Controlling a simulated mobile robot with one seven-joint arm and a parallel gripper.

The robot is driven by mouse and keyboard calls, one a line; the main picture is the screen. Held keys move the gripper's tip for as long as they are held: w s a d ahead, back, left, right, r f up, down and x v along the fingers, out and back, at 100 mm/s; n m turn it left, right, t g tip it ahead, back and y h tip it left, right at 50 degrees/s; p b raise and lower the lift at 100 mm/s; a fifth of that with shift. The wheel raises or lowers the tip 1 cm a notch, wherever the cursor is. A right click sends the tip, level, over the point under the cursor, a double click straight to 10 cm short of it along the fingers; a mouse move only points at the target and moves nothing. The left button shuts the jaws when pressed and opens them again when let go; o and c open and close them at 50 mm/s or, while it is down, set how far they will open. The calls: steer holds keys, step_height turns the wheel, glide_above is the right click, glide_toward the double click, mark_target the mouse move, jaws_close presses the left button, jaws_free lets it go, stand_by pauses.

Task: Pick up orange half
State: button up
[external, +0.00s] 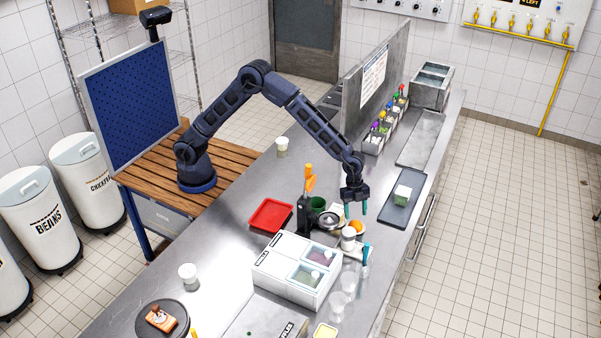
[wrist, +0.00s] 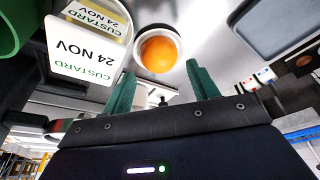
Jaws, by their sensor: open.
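The orange half (external: 355,226) shows as a small orange shape below my gripper, partly hidden by a container in front of it. In the wrist view the orange half (wrist: 159,54) is round and bright, sitting in a white round dish (wrist: 139,37). My gripper (external: 356,210) is over the counter, pointing down, just above the orange half. In the wrist view its two green fingers (wrist: 162,86) are spread apart with nothing between them, and the orange half lies beyond their tips, roughly centred.
A container labelled custard (wrist: 85,55) stands close by; its label faces my wrist camera. A green cup (external: 318,203) and a black press with an orange handle (external: 308,175) stand to the left. A dark tray (external: 396,214) lies right; a white box unit (external: 290,262) is in front.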

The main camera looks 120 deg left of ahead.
mark_target(356, 221)
steer(key=x, duration=0.5)
steer(key=shift+c, duration=0.5)
steer(key=c, duration=0.5)
steer(key=shift+r, duration=0.15)
steer(key=shift+c, duration=0.2)
